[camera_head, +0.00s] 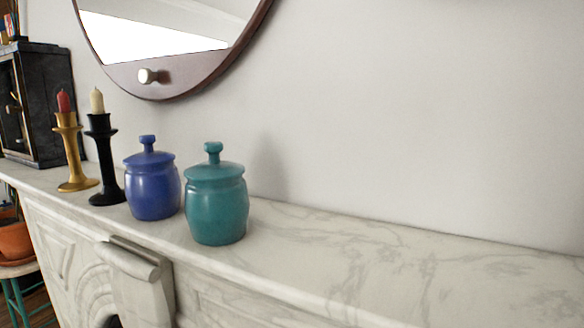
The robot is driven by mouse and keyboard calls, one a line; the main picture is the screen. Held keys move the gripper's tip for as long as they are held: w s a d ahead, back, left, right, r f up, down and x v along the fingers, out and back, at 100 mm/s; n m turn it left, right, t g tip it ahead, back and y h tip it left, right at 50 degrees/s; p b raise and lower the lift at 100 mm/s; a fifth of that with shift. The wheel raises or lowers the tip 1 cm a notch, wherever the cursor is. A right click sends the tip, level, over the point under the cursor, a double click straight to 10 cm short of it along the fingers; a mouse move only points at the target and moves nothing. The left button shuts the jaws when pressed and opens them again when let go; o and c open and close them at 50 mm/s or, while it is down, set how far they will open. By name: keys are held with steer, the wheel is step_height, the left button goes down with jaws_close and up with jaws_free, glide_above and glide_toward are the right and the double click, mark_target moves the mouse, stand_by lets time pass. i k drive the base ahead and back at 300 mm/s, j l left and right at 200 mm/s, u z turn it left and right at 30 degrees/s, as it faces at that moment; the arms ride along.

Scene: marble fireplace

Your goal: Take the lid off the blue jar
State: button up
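The blue jar (153,191) stands upright on the marble mantel, left of the middle in the head view. Its blue lid (149,155), with a knob on top, sits on the jar. A teal jar (216,210) of similar shape, also lidded, stands just to its right and slightly nearer to me. My gripper is not in this view.
A black candlestick (105,165) stands close left of the blue jar, with a gold candlestick (74,155) beyond it. A dark cabinet (45,105) is at the far left. A round mirror (190,75) hangs behind. The mantel's right part (400,270) is clear.

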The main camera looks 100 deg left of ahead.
mark_target(148, 157)
steer(key=u, duration=2.5)
